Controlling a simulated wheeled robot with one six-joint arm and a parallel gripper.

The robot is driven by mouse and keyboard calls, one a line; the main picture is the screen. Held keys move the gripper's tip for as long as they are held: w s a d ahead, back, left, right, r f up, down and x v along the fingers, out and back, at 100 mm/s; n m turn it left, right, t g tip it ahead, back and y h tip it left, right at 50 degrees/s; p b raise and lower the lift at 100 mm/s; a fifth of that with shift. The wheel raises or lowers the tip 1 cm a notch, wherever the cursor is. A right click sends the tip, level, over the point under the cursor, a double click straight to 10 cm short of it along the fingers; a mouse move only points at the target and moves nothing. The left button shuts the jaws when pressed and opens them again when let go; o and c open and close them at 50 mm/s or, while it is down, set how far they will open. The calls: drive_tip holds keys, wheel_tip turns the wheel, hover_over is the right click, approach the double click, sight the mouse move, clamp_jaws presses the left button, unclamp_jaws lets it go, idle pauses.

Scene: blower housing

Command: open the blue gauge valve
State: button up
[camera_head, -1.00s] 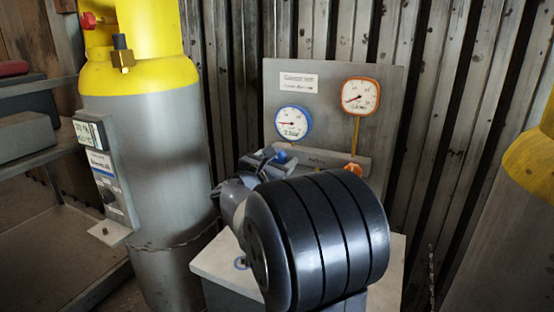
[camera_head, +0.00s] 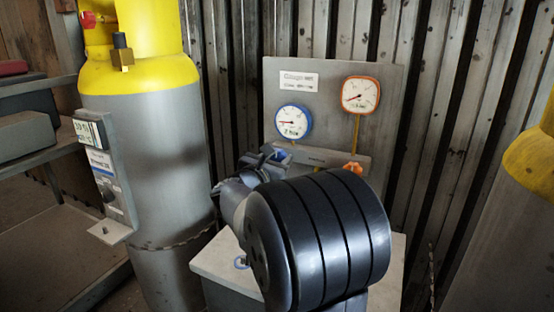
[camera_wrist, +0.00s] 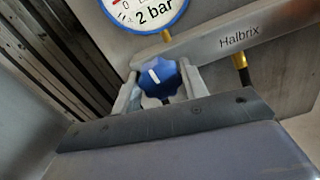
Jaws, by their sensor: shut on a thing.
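The blue gauge valve knob (camera_wrist: 160,80) sits below the blue-rimmed gauge, with a white mark on its face. In the wrist view it lies between the two fingers of my gripper (camera_wrist: 160,86), which are shut on its sides. In the head view my gripper (camera_head: 272,160) reaches to the panel under the blue gauge, and the knob is mostly hidden there. The blue gauge (camera_head: 293,121) also shows in part in the wrist view (camera_wrist: 145,8), its lower face reading "2 bar".
An orange gauge (camera_head: 360,95) and an orange knob (camera_head: 352,170) are on the same grey panel (camera_head: 335,75), to the right. A yellow-topped cylinder (camera_head: 150,190) stands at left, near my gripper. Another yellow-topped body (camera_head: 530,160) is at the right edge. Shelves (camera_head: 50,155) stand far left.

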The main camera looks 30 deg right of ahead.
drive_tip(key=n, duration=0.4)
drive_tip(key=shift+n, duration=0.4)
drive_tip(key=n+p, duration=0.1)
drive_tip(key=n, duration=0.4)
drive_tip(key=n+p, duration=0.2)
drive_tip(key=n, duration=0.3)
drive_tip(key=shift+r+n, duration=0.1)
drive_tip(key=shift+n, duration=0.3)
drive_tip(key=n+p, duration=0.2)
drive_tip(key=n, duration=0.2)
drive_tip(key=shift+n, duration=0.4)
drive_tip(key=shift+p, duration=0.35)
drive_tip(key=o, duration=1)
drive_tip(key=shift+c, duration=0.2)
